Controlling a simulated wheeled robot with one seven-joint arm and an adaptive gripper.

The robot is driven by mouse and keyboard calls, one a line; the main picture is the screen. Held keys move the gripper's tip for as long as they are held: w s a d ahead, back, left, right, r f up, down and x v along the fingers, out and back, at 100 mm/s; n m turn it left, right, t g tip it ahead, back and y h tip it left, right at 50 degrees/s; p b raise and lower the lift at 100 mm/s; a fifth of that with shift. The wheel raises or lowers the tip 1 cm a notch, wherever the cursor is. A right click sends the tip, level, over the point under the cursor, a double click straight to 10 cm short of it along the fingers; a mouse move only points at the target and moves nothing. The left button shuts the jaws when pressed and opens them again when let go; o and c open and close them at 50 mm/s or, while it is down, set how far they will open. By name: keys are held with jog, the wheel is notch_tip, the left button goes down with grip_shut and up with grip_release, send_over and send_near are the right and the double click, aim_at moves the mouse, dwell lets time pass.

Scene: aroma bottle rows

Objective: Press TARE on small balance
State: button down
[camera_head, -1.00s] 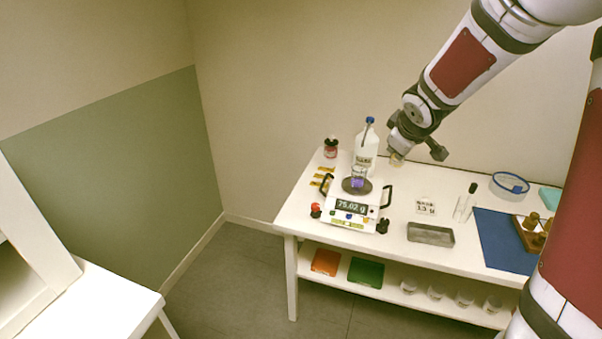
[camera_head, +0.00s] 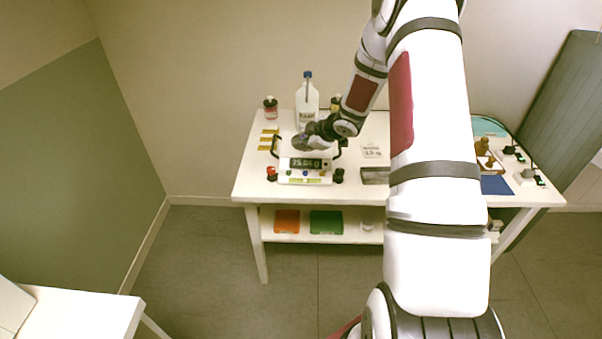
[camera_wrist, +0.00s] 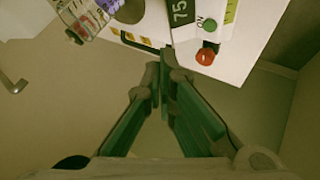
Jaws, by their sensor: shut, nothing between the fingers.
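The small balance (camera_head: 292,180) stands on the white table in the head view, with a lit display (camera_head: 305,163) reading about 75.0 g. Small coloured buttons lie along its front; I cannot read a TARE label. The wrist view shows part of the display (camera_wrist: 180,12), a green button (camera_wrist: 209,25) beside the letters ON, and a red knob (camera_wrist: 204,58). My gripper (camera_wrist: 164,54) is shut and empty, its tips near the balance's edge in that picture. I cannot tell its height. In the head view my gripper (camera_head: 303,143) is above the rear of the balance and hides the pan.
A white bottle with a blue cap (camera_head: 307,98) stands behind the balance, and a small red-labelled jar (camera_head: 270,108) to its left. A glass vessel with purple marks (camera_wrist: 85,18) is at upper left in the wrist view. A grey tray (camera_head: 374,176) lies to the right.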

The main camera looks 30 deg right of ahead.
jog(key=shift+f, duration=0.1)
jog(key=b, duration=0.6)
send_over(304, 174)
notch_tip(304, 174, down, 7)
jog(key=shift+w+r, duration=0.15)
jog(key=shift+f+b, duration=0.55)
jog(key=shift+f, duration=0.35)
jog(key=shift+f, duration=0.15)
dwell(0.5)
jog(key=shift+f, duration=0.25)
jog(key=shift+f+b, duration=0.35)
jog(key=shift+f, duration=0.05)
dwell(0.6)
jog(key=shift+r, duration=0.1)
jog(key=shift+r+p, duration=0.7)
